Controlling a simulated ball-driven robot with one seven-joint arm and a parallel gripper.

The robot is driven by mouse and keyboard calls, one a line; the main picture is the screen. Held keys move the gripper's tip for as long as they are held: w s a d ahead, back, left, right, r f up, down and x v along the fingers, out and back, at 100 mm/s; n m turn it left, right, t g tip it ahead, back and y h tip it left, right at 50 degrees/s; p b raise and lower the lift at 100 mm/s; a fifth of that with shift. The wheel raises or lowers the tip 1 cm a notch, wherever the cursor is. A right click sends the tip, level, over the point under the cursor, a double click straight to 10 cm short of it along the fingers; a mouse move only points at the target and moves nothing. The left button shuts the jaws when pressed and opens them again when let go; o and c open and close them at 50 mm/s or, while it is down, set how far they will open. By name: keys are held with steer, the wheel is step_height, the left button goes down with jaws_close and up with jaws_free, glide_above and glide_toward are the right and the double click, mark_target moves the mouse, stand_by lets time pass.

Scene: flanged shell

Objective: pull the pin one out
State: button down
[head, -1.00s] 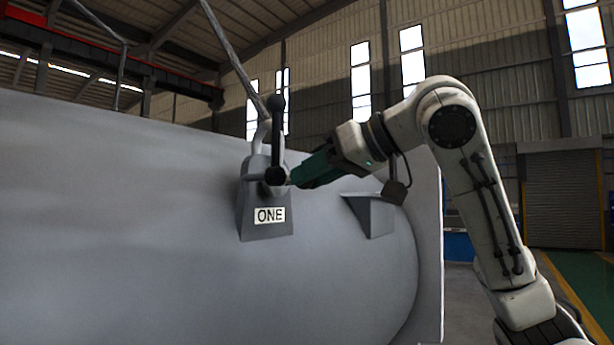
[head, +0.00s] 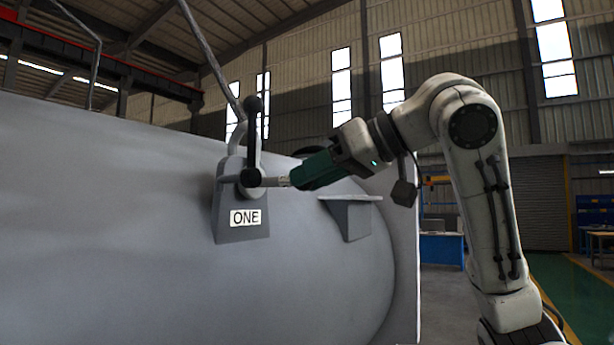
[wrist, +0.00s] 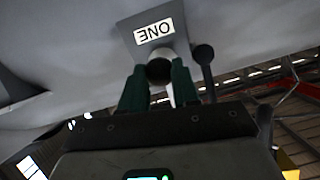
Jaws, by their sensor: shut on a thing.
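Pin one shows in the head view as a short grey rod (head: 275,181) sticking out sideways from the grey bracket (head: 232,228) labelled ONE. My gripper (head: 291,179) is shut on the outer end of the pin, to the right of the bracket. A length of bare rod shows between the fingertips and the bracket. In the wrist view the pin's round end (wrist: 159,70) sits between my green fingers, under the upside-down ONE label (wrist: 154,31). A black lever (head: 253,140) with a ball top stands upright at the bracket. The pin's inner end is hidden.
A grey sling leg (head: 208,55) rises from the bracket to the upper left. The large grey shell (head: 110,220) fills the left side. A wedge-shaped bracket (head: 350,217) juts out below my gripper. The air right of the bracket, above this wedge, looks clear.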

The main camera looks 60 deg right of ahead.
steer(key=shift+s, duration=1.35)
